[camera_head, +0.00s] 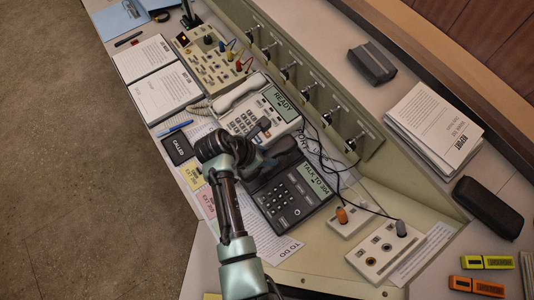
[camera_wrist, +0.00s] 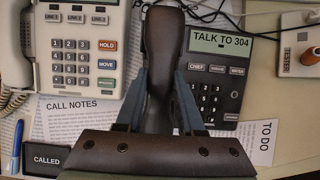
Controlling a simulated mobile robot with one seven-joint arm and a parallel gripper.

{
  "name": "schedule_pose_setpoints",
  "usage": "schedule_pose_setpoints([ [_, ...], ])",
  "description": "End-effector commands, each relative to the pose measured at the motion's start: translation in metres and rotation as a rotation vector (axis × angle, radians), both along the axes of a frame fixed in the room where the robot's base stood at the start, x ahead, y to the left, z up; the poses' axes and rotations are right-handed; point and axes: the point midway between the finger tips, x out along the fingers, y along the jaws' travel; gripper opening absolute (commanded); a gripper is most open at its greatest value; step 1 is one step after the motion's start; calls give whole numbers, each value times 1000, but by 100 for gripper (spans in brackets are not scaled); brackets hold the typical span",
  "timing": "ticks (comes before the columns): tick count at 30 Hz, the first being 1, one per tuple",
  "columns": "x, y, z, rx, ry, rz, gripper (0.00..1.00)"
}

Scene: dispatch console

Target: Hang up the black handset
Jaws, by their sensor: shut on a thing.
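The black desk phone (camera_head: 290,200) sits on the console, its green display reading "TALK TO 304"; its keypad (camera_wrist: 212,98) shows in the wrist view. The black handset (camera_wrist: 162,45) runs lengthwise between the fingers of my gripper (camera_wrist: 160,88), which is shut on it. The handset lies over the left side of the phone, where the cradle would be, and hides that part. In the head view my gripper (camera_head: 264,162) is at the phone's upper left, and part of the handset (camera_head: 286,148) shows beyond it. I cannot tell whether the handset touches the cradle.
A white phone (camera_head: 262,118) reading "READY", with its own white handset (camera_head: 240,92), stands close at the upper left. A tester box (camera_head: 383,252) with cords is at the right. Papers and a dark "CALLED" pad (camera_head: 178,148) lie left of my arm.

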Motion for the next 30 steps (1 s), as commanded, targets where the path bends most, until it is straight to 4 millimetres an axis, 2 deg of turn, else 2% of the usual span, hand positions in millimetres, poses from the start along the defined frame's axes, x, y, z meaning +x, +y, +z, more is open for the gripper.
schedule_pose_setpoints([
  [1, 1, -1, -9, 0, -2, 0, 0],
  [13, 5, -5, -46, 1, -3, -2, 0],
  [30, 5, -7, -49, 0, -1, -3, 0],
])
